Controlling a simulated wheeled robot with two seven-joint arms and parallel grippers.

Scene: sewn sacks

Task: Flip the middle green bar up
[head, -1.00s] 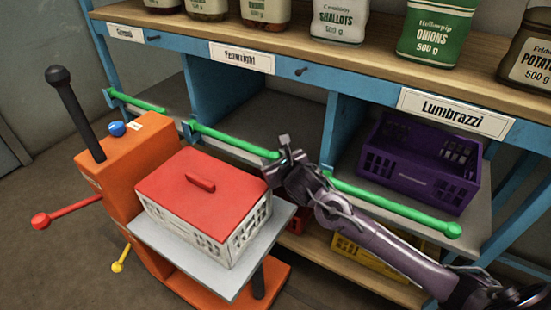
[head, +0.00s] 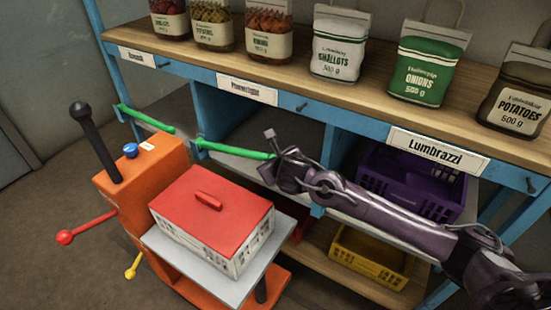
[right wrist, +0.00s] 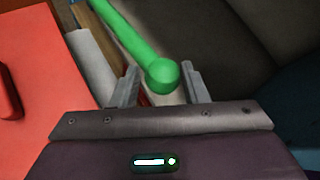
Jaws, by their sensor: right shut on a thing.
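The middle green bar (head: 235,151) runs nearly level across the front of the middle bay, below the shelf edge. Its right end meets my right gripper (head: 272,165). In the right wrist view the bar (right wrist: 135,38) ends in a round green knob between the two fingers of my right gripper (right wrist: 160,88), which is shut on it. The left green bar (head: 145,118) crosses the left bay, also nearly level. The right green bar is not visible; my right arm covers that area. My left gripper is not in view.
An orange cart (head: 120,185) with a grey platform (head: 175,250) carries a white crate with a red lid (head: 225,195) close before the bay. A purple crate (head: 385,185) and a yellow crate (head: 370,258) sit at right. Jars and bags stand on the wooden top.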

